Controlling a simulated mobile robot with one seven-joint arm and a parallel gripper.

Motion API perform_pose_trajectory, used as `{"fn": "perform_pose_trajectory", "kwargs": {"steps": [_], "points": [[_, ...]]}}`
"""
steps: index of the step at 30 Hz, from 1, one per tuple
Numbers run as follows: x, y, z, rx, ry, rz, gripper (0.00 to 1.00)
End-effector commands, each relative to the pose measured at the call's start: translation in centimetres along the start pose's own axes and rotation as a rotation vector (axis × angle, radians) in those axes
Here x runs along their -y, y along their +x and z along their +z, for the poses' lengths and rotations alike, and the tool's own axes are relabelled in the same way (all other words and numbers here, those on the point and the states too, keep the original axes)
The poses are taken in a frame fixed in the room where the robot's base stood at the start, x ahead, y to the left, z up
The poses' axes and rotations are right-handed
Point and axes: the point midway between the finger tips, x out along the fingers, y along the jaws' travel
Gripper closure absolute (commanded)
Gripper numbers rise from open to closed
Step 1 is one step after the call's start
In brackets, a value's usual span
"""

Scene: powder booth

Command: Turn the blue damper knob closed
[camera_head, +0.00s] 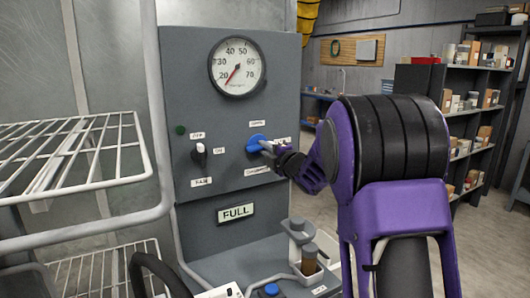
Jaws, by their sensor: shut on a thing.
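The blue damper knob (256,142) is on the grey control panel (185,80), right of centre, below the gauge. My gripper (268,147) reaches in from the right and is shut on the knob. The fingers and purple arm cover the knob's right side and part of the labels there. Labels sit above and below the knob; their small text is hard to read, so I cannot tell which setting it points to.
A round gauge (238,65) is above, with its red needle near 20. A black-and-white switch (200,152) is left of the knob. A "FULL" sign (236,212) is below. A white wire rack (70,155) stands close on the left.

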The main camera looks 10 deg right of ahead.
Motion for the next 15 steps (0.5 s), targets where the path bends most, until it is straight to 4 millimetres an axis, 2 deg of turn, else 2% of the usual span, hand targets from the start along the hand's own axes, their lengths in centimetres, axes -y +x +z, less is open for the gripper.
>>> {"fn": "perform_pose_trajectory", "kwargs": {"steps": [15], "points": [[0.10,-0.02,0.02,0.000,0.103,-0.001,1.00]]}}
